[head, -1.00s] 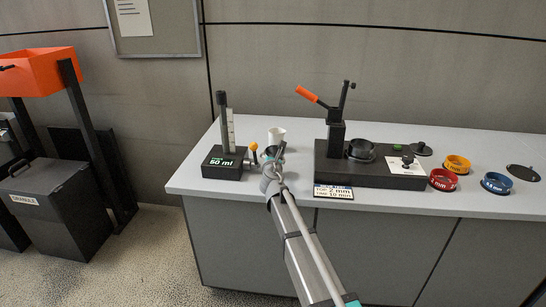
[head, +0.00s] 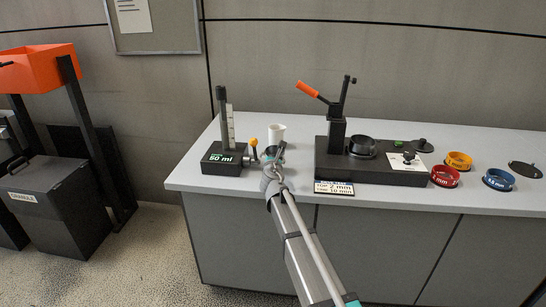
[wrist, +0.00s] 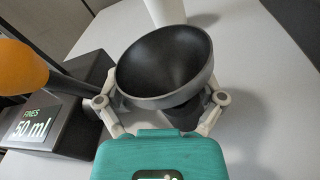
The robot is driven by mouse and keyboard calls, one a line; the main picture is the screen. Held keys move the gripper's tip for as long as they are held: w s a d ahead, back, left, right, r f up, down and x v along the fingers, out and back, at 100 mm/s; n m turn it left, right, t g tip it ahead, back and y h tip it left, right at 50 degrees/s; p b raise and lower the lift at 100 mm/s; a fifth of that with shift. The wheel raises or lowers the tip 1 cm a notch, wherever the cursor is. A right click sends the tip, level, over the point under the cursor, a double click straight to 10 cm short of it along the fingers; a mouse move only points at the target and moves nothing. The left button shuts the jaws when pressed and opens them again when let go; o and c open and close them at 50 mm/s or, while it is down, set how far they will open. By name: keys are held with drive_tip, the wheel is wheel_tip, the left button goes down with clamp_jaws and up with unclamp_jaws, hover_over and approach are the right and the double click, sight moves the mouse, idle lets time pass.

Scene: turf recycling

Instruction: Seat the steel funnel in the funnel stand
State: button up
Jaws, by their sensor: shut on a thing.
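My gripper (head: 272,168) is shut on the steel funnel, a dark grey cone with a wide open mouth. In the wrist view the funnel (wrist: 165,68) sits between my two fingers (wrist: 160,103), mouth facing up. In the head view the funnel (head: 273,153) is small and partly hidden by my wrist. Just left of it is a black block (head: 222,158) with a post, a scale and a "50 ml" display, also in the wrist view (wrist: 60,110). I cannot tell whether this is the funnel stand, or whether the funnel touches anything below.
An orange knob (head: 253,142) stands close left of the funnel. A white cup (head: 277,132) is just behind it. A black press (head: 375,170) with an orange lever is to the right. Coloured rings (head: 443,176) and a dark disc lie farther right. The front counter edge is near my arm.

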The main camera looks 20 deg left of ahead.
drive_tip(key=shift+f, duration=0.15)
drive_tip(key=o, duration=0.9)
drive_tip(key=shift+c, duration=0.2)
drive_tip(key=shift+d, duration=0.3)
